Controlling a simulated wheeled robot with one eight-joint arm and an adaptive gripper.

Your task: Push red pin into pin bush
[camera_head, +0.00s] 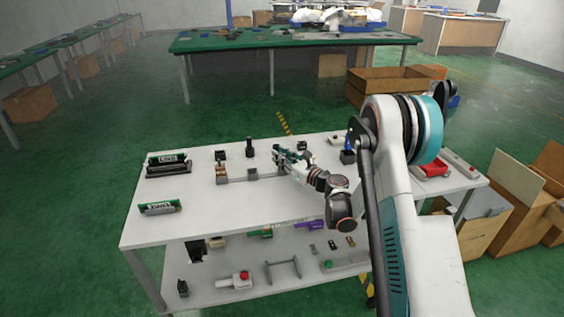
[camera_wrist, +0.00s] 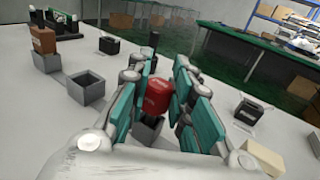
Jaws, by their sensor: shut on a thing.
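The red pin (camera_wrist: 157,97) is upright between the teal-padded fingers of my gripper (camera_wrist: 160,84), which is shut on it. A grey square pin bush (camera_wrist: 147,131) shows directly below the red pin. I cannot tell whether the pin's lower end is inside this bush or just above it. In the head view my gripper (camera_head: 290,158) is low over the middle of the white table, and the red pin there is hidden or too small to make out.
Left of my gripper stand an empty grey bush (camera_wrist: 86,90) and a brown pin (camera_wrist: 43,40) in another bush. A black post (camera_head: 249,148) stands behind, and a black block (camera_wrist: 248,111) to the right. The table's (camera_head: 225,205) front middle is clear.

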